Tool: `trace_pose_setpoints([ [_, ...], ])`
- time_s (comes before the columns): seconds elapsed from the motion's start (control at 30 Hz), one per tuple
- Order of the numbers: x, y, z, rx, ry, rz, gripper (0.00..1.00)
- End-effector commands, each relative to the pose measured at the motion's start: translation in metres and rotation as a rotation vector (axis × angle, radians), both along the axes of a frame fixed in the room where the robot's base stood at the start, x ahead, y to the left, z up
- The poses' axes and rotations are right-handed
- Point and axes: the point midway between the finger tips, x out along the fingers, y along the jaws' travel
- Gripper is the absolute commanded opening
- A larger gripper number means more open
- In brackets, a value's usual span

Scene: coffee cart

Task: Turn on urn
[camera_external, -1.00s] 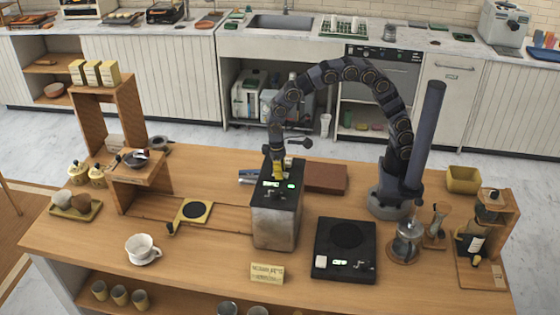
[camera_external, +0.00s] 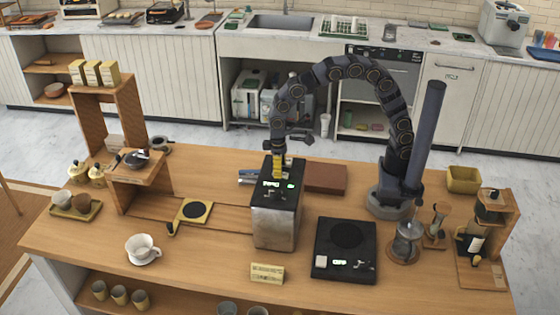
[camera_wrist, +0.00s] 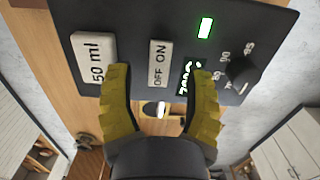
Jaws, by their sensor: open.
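The urn (camera_external: 274,222) is a silver box with a black top on the wooden counter. In the wrist view its black control panel (camera_wrist: 135,15) fills the upper part. A pale OFF/ON switch (camera_wrist: 159,63) lies ahead of my fingertips, roughly midway between their lines; I cannot tell which way it is set. A 50 ml button (camera_wrist: 92,60) is to its left. A green-lit display (camera_wrist: 190,74), partly behind the right finger, and a knob (camera_wrist: 241,72) are to its right. My gripper (camera_external: 279,174) is open and empty above the urn's top, its yellow fingers apart.
A black scale (camera_external: 345,250) stands right of the urn, and a brown box (camera_external: 326,179) lies behind it. A small sign (camera_external: 267,273) stands in front. A white cup (camera_external: 142,247) and a yellow-edged pad (camera_external: 196,211) are to the left.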

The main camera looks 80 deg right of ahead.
Motion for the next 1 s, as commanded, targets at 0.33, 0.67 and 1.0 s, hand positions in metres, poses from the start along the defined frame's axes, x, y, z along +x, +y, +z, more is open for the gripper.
trace_pose_setpoints([
  [0.33,0.005,0.0,0.074,0.001,-0.003,0.0,0.52],
  [0.67,0.007,0.0,0.103,0.0,0.0,-0.001,0.52],
  [1.0,0.005,-0.002,0.104,-0.001,0.002,-0.002,0.52],
])
